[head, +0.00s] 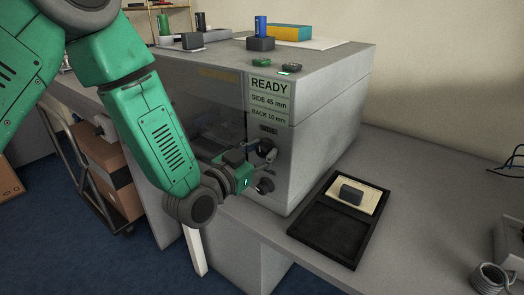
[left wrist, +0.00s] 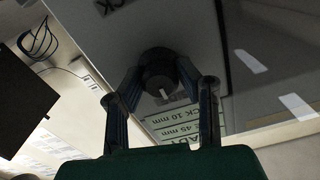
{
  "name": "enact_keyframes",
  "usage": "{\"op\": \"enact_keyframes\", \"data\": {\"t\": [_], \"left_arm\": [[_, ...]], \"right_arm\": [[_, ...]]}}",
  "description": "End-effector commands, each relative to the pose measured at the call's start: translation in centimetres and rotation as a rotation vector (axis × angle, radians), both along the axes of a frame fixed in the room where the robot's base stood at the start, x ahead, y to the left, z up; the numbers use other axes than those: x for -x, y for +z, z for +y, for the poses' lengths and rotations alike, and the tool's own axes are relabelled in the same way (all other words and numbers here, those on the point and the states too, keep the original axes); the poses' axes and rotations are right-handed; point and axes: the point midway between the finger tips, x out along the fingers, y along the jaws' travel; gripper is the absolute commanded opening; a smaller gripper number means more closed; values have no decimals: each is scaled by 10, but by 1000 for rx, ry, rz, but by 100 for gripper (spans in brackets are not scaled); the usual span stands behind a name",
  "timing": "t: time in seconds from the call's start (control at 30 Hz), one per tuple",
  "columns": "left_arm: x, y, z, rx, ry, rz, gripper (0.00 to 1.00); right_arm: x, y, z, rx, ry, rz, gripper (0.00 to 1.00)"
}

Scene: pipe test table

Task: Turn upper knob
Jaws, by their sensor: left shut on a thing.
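The grey test machine (head: 345,95) has a panel reading READY, SIDE 45 mm and BACK 10 mm. Below that panel are two dark round knobs. The upper knob (head: 266,146) is partly covered by my left gripper (head: 262,157), which reaches in from the left. The lower knob (head: 265,186) is free, just beneath the gripper. In the left wrist view, the upper knob (left wrist: 158,70) is dark with a pale mark and sits between the two fingers of my left gripper (left wrist: 158,78), which is shut on it. My right gripper is not in view.
A black tray (head: 328,238) with a dark block (head: 351,194) on a pale pad lies on the table right of the machine. Small items, including a blue cylinder (head: 261,26) and a yellow box (head: 290,32), stand on top. A coil (head: 490,278) is at lower right.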

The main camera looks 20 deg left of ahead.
Motion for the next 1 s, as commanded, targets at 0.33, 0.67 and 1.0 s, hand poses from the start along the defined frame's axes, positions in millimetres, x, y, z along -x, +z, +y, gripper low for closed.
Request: {"op": "enact_keyframes", "data": {"t": [0.33,0.67,1.0], "left_arm": [[2,-6,0,-13,-2,11,1],[2,-3,0,-10,-2,4,50],[18,-2,6,-9,-1,4,50]], "right_arm": [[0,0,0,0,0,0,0],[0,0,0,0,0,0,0],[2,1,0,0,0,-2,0]]}}
